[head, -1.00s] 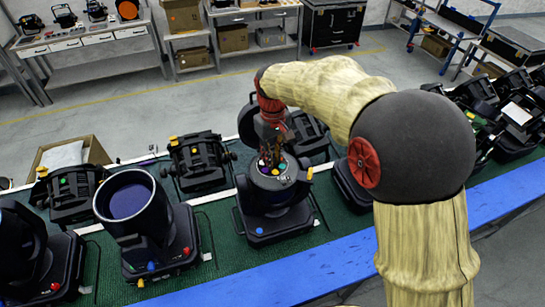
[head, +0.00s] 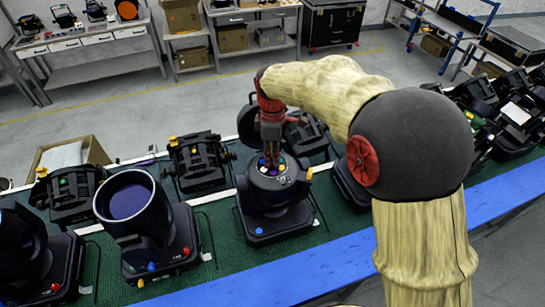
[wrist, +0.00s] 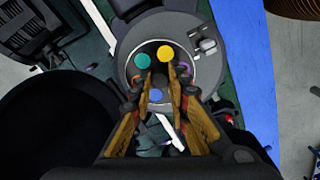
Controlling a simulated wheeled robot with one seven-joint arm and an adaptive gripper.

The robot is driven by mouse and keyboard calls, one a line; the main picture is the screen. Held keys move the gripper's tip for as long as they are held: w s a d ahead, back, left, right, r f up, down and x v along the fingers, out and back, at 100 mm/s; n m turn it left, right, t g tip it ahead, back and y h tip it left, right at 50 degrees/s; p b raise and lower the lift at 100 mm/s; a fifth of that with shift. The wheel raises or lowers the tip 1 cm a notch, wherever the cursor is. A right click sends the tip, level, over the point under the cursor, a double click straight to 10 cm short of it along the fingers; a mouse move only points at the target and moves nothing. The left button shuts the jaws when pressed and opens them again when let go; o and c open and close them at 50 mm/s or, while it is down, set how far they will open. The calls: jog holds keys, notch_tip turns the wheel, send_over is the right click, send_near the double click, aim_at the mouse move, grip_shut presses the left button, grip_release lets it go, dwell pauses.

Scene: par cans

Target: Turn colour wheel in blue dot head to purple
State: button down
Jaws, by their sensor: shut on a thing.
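The open-topped black head (head: 276,210) stands upright on the green belt in the middle of the head view, with a blue dot (head: 259,230) on its base. Its colour wheel (wrist: 155,95) sits inside the round opening. Teal (wrist: 142,61), yellow (wrist: 165,53) and blue discs show in the wrist view; a small purple patch (wrist: 185,68) shows at the right, partly covered. My gripper (wrist: 163,76) points down into the opening, shut on the wheel's middle. It also shows in the head view (head: 271,160). The fingers hide the wheel's centre and part of its right side.
A wide-lensed black head (head: 130,198) stands close on the left, also with a blue dot on its base. More black heads stand behind and at both sides. A blue rail (head: 330,250) runs along the near edge. A cardboard box (head: 95,152) stands behind, left.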

aim_at(272, 160)
jog(key=shift+n, duration=0.9)
jog(key=c, duration=1.7)
grip_release()
jog(key=shift+r, duration=0.1)
notch_tip(272, 160, up, 12)
jog(key=shift+f, duration=0.1)
